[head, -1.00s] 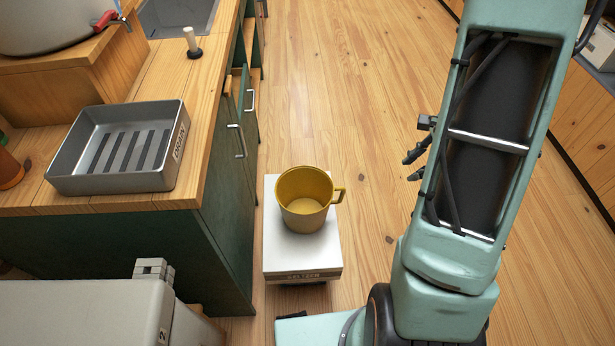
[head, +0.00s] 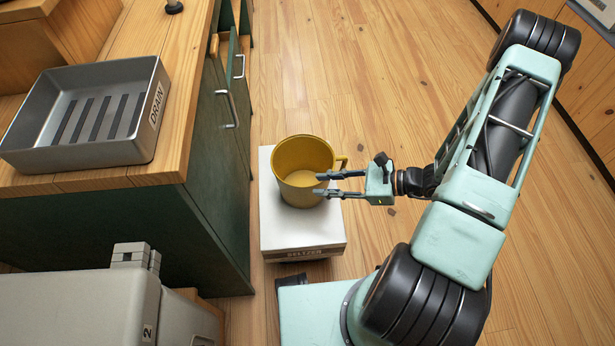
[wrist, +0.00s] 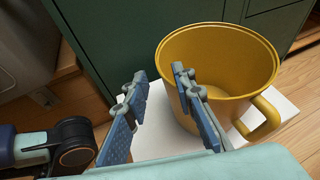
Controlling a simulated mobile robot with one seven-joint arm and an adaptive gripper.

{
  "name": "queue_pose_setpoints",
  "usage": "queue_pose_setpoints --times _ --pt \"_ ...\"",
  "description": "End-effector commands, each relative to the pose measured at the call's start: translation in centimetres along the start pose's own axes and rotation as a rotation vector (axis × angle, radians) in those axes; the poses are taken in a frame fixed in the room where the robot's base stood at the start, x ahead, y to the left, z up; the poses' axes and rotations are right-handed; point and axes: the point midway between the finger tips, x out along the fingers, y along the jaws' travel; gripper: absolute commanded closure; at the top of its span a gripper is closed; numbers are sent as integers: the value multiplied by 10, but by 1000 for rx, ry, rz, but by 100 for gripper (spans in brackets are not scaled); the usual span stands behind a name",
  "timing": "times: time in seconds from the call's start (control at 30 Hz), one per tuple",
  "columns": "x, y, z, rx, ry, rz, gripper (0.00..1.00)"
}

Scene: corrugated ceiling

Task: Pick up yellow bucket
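The yellow bucket (head: 290,190) looks like a wide mug with a handle on its right side. It stands upright on a white box (head: 285,230) on the floor. My gripper (head: 318,184) reaches in from the right with its fingers spread and nothing between them. Its fingertips overlap the bucket's right front side in the head view, and I cannot tell whether they touch it. In the wrist view the open fingers (wrist: 158,87) are left of the bucket (wrist: 235,55), with the right finger in front of its wall. The handle shows at the lower right there.
A wooden counter (head: 150,175) with green cabinets stands to the left and carries a grey drain tray (head: 100,158). A grey case (head: 70,310) is at the lower left. The wooden floor behind and right of the box is clear.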

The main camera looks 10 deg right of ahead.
Motion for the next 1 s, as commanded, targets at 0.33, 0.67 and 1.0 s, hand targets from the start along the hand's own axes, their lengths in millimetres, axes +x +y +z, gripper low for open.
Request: queue_pose_setpoints --times 0.33,0.67,1.0 --pt "36 1 -2 -1 2 4 76" --pt "78 0 -1 -1 2 2 76" --pt "79 0 -1 -1 4 1 86"
